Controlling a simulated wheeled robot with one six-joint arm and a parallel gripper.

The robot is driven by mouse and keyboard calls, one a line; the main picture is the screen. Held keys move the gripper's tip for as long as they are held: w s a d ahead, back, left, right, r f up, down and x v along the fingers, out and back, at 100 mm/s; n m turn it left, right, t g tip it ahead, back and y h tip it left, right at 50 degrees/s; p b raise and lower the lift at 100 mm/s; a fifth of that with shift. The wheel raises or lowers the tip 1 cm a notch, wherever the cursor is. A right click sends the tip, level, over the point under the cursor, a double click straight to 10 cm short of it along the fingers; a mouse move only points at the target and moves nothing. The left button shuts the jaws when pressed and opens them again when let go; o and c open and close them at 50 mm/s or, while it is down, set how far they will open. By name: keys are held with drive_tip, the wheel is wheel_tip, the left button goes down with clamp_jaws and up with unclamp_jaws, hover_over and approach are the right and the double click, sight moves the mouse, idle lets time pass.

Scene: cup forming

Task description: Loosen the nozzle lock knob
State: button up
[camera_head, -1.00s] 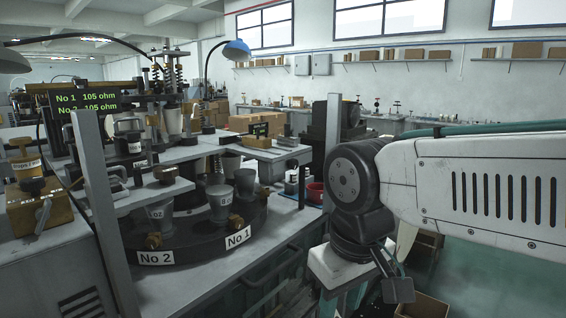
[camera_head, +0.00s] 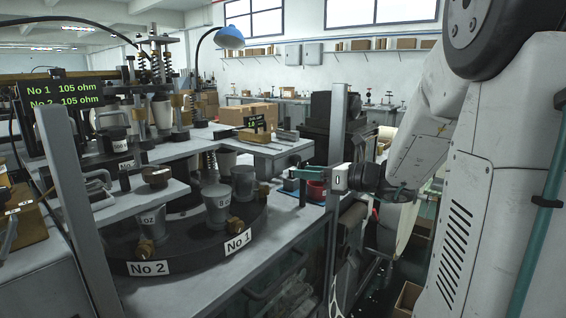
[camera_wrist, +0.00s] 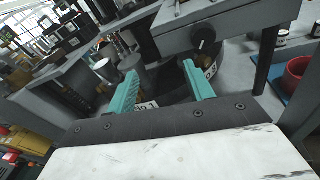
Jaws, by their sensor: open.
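I cannot tell which part is the nozzle lock knob. My gripper (camera_head: 290,174) is to the right of the machine, apart from the cups and knobs, with its teal fingers pointing left towards it. In the wrist view its fingers (camera_wrist: 161,86) are spread and empty, with the table's rim and a label beyond them. A dark round knob (camera_wrist: 205,35) shows above the right finger there.
A grey upright post (camera_head: 338,130) stands close to my gripper. A red cup (camera_wrist: 297,75) stands on a blue mat at the right of the wrist view. A grey post (camera_head: 75,190) rises at the left front. The bench front (camera_head: 290,240) is bare.

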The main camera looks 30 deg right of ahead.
sight(299, 161)
drive_tip(key=w+d+m+t+h, duration=0.1)
drive_tip(key=d+m+t+h, duration=0.1)
drive_tip(key=d+m, duration=0.3)
drive_tip(key=shift+n, duration=0.6)
drive_tip(key=x, duration=0.7)
drive_tip(key=shift+w+d, duration=0.2)
drive_tip(key=shift+w, duration=0.05)
drive_tip(key=shift+c, duration=0.3)
drive_tip(key=c, duration=0.9)
